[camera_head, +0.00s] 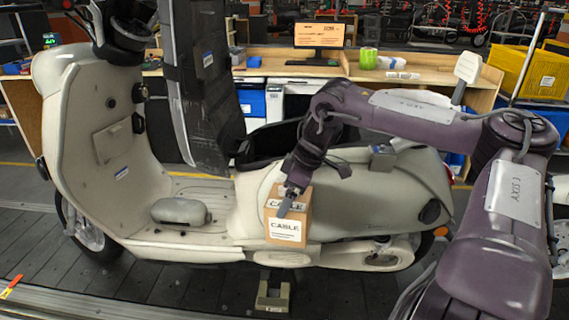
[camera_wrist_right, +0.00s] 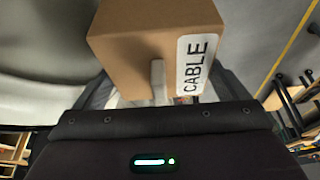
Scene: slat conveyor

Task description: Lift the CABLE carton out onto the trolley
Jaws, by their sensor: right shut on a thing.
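The CABLE carton (camera_head: 285,229) is a small brown box with white labels. In the head view it hangs in front of the cream scooter's (camera_head: 375,195) side, below the seat area. My right gripper (camera_head: 291,201) reaches down from above and is shut on the carton. In the right wrist view the carton (camera_wrist_right: 145,45) sits between the fingers (camera_wrist_right: 157,85), its CABLE label facing right. The open compartment (camera_head: 270,147) under the raised dark seat (camera_head: 195,80) is partly hidden by my right arm. I cannot make out the trolley for certain. My left gripper is not in view.
A workbench (camera_head: 435,77) with a monitor (camera_head: 317,38) and a green roll (camera_head: 368,58) stands behind the scooter. A yellow crate (camera_head: 497,72) is at the far right. The dark slat floor (camera_head: 130,285) in front is mostly clear, with a small metal stand (camera_head: 273,297) under the scooter.

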